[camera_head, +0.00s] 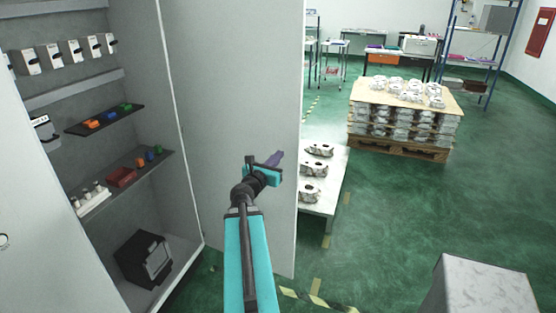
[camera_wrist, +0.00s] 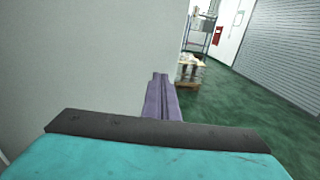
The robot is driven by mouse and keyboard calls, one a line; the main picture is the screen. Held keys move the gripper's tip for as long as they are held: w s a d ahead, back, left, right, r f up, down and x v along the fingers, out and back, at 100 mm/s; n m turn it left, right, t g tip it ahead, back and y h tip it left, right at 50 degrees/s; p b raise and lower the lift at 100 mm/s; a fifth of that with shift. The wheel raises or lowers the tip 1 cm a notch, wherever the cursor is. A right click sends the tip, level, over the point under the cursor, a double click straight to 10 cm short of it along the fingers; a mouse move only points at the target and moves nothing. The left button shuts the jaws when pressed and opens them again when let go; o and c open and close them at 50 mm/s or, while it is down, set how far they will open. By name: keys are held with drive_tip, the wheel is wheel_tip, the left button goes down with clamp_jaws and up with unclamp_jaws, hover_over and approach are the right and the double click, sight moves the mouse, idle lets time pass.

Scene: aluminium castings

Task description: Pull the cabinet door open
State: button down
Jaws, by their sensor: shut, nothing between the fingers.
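The grey cabinet (camera_head: 88,16) stands at the left in the head view, with its inside exposed. Its door (camera_head: 225,75) is a tall grey panel swung wide open, standing out to the right of the shelves. The door also fills the left of the wrist view (camera_wrist: 85,60). My gripper (camera_head: 277,160) is in front of the door, close to its free edge; I cannot tell whether it touches. In the wrist view its purple fingers (camera_wrist: 161,95) are together with nothing between them. No handle shows on the visible face of the door.
Behind the door's edge is a white table (camera_head: 325,200) with castings. A loaded pallet (camera_head: 400,150) stands farther back. A grey block (camera_head: 480,285) is at front right. Green floor between is clear.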

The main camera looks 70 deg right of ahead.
sight(288, 143)
drive_tip(key=shift+d, duration=3.9)
